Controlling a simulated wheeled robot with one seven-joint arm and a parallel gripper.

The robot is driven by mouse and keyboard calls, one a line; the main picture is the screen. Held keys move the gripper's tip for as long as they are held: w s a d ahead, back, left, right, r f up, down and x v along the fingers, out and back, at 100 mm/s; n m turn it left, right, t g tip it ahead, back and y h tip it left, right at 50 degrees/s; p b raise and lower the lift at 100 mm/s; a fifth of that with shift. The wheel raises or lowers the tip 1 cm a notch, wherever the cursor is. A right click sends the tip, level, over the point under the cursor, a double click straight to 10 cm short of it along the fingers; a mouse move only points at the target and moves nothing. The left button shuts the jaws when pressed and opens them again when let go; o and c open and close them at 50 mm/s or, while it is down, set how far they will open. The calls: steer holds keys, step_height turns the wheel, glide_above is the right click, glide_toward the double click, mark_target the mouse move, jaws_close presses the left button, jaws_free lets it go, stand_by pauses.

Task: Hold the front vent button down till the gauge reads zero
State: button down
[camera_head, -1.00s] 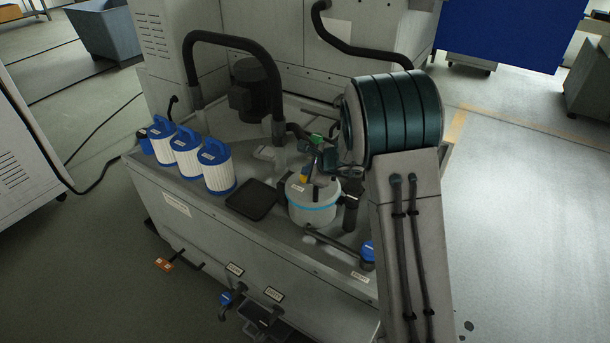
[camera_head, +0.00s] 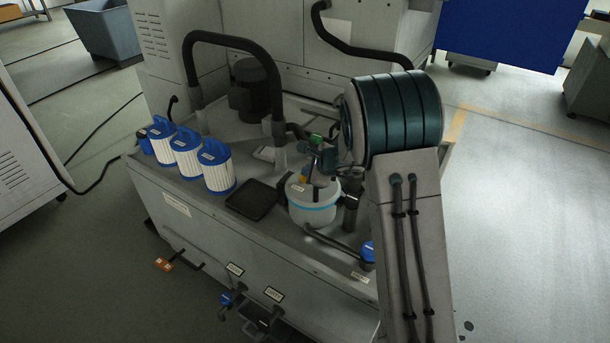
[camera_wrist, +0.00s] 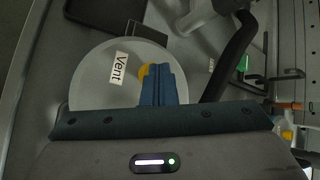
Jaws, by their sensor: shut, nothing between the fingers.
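The filter housing (camera_head: 313,215) is a grey-white pot with a light blue band, standing on the tank top in the head view. Its round lid (camera_wrist: 92,85) fills the left middle of the wrist view and carries a "Vent" label (camera_wrist: 119,68). A yellow button (camera_wrist: 142,76) shows beside and partly behind my fingers on the lid. My gripper (camera_wrist: 158,82) is shut and empty, with its blue fingers over the button. I cannot tell whether they touch or press it. No gauge face is readable in either view.
Several white filter cartridges with blue handles (camera_head: 188,152) stand left of the housing, beside a black tray (camera_head: 252,199). A black hose (camera_head: 232,38) arches behind them. A dark pipe (camera_wrist: 229,62) and a green part (camera_wrist: 243,63) lie right of the lid.

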steer(key=shift+w+a+r+p, duration=0.1)
steer(key=shift+a+r+p, duration=0.1)
steer(key=shift+a+p, duration=0.2)
steer(key=shift+r, duration=0.15)
steer(key=shift+w+a+r+p, duration=0.15)
steer(key=shift+w+r+p, duration=0.05)
steer(key=shift+r+p, duration=0.35)
steer(key=r+p, duration=0.1)
steer(key=r, duration=0.1)
steer(key=r+p, duration=0.1)
steer(key=shift+d+r+p, duration=0.3)
steer(key=shift+r+p, duration=0.05)
steer(key=shift+r, duration=0.05)
